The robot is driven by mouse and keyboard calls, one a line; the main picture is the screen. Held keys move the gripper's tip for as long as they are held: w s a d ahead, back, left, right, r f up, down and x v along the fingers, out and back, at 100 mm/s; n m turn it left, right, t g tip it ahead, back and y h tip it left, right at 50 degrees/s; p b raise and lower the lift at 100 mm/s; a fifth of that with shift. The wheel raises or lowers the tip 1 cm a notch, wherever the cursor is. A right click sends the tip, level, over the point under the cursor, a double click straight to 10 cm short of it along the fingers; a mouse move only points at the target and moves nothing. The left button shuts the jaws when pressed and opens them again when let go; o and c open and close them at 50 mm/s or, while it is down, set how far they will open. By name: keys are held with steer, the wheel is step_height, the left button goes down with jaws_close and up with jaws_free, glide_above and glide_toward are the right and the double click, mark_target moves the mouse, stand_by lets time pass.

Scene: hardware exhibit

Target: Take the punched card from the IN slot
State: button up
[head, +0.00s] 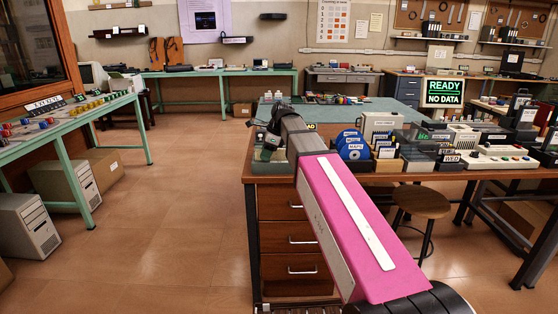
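My pink arm reaches from the bottom right to the left end of the wooden workbench (285,182). My gripper (268,146) is at that end, small and dark beside the bench's left edge. Its fingers are too small and partly hidden, so I cannot tell whether it is open or holds anything. I cannot make out the punched card or the IN slot. Several grey machines and boxes stand on the bench to the right of my arm, among them a beige box (380,124).
Blue discs (352,148) stand just right of my arm. A black-and-beige unit labelled WED (451,158) is further right. A round stool (421,203) stands in front of the bench. A green-legged table (75,128) is at the left. The floor (165,215) between is clear.

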steer(key=shift+f, duration=0.1)
steer(key=shift+c, duration=0.3)
jaws_close()
